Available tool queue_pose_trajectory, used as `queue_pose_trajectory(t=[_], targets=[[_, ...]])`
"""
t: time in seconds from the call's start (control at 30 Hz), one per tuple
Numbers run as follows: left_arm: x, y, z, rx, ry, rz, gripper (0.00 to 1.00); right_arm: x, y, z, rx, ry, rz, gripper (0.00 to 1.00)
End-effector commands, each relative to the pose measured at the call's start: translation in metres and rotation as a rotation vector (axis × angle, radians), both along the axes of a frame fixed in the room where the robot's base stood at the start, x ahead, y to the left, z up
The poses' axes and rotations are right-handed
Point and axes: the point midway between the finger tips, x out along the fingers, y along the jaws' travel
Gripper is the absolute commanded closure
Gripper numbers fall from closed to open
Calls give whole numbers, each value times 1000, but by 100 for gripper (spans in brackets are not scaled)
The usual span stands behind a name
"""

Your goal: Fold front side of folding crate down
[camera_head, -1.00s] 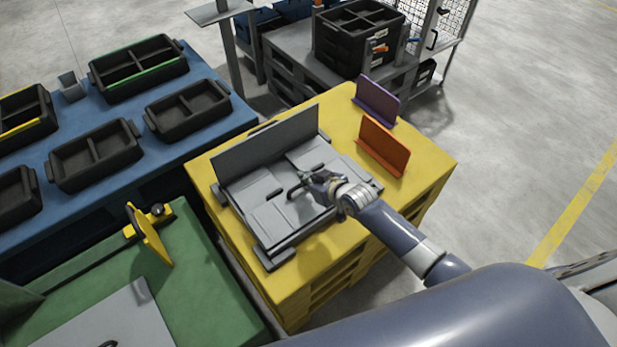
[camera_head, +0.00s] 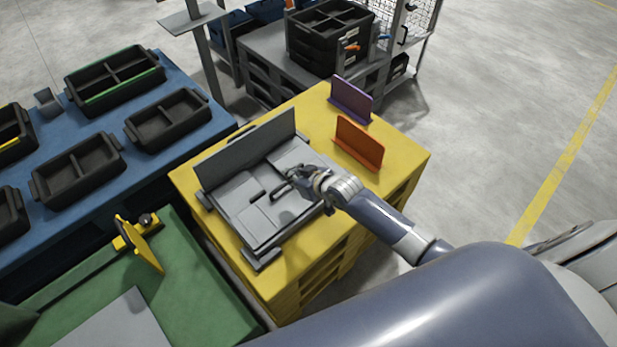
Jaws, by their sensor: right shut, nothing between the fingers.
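The grey folding crate (camera_head: 257,215) lies on the yellow pallet-like table (camera_head: 393,152) in the head view. Its back panel (camera_head: 247,150) stands upright along the far left side, and the other panels lie flat or nearly flat. My right gripper (camera_head: 279,184) is shut and empty over the flattened panels, near the crate's right half. I cannot tell whether the fingers touch the panel below. The gripper and wrist hide part of the crate's right edge. My left gripper is not in view.
An orange plate (camera_head: 359,144) and a purple plate (camera_head: 351,100) stand upright on the yellow table behind the crate. Black bins (camera_head: 168,118) sit on a blue table at left. A green table (camera_head: 190,270) with a yellow fixture (camera_head: 140,243) is at lower left.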

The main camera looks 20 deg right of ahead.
Motion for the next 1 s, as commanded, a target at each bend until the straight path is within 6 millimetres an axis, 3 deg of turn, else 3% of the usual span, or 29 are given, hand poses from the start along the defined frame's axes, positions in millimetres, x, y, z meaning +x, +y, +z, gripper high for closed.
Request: queue_pose_trajectory(t=[0.5, 0.87, 1.0], targets=[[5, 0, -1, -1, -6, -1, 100, -56, -21, 40, -1, -1, 1, 100], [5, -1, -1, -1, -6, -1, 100, -63, -21, 45, -1, 1, 1, 100], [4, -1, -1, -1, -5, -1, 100, -87, -9, 41, -14, 56, 5, 100]])
